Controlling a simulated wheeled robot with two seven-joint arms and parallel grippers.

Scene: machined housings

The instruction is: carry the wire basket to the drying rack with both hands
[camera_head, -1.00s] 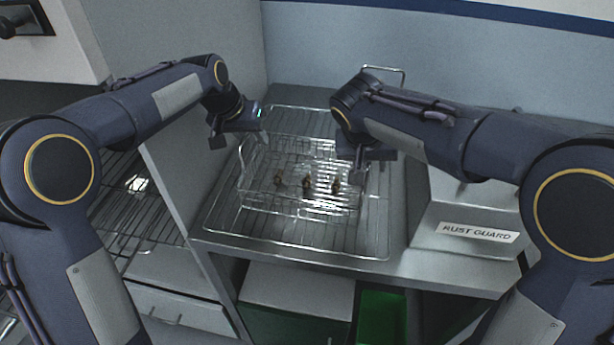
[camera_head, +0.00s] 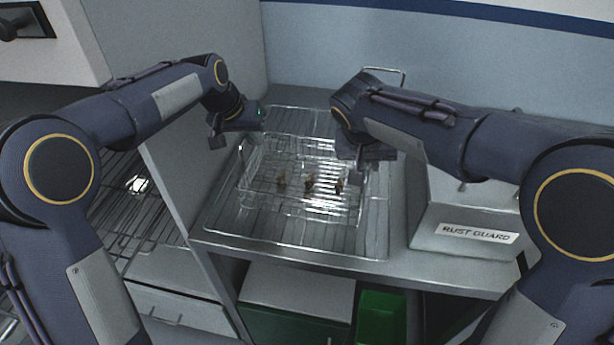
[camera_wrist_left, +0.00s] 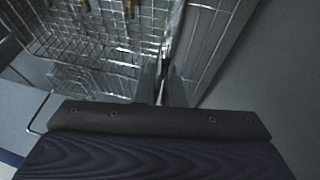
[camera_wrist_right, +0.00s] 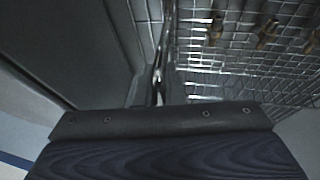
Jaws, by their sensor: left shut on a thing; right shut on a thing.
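The wire basket (camera_head: 300,205) is at or just above the wire drying rack (camera_head: 330,245) on the counter; I cannot tell whether they touch. Several small brass-coloured parts (camera_head: 310,182) lie in the basket. My left gripper (camera_head: 240,145) is shut on the basket's left side; the left wrist view shows its fingers (camera_wrist_left: 163,85) at the basket wires (camera_wrist_left: 85,45). My right gripper (camera_head: 365,165) is shut on the basket's right side, and the right wrist view shows its fingers (camera_wrist_right: 158,85) beside the basket mesh (camera_wrist_right: 240,60). The arms partly hide both grips.
A grey box labelled RUST GUARD (camera_head: 470,232) stands right of the rack. A wall panel (camera_head: 190,100) stands close on the left, with a wire shelf (camera_head: 125,215) beyond it. A green bin (camera_head: 380,315) sits below the counter.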

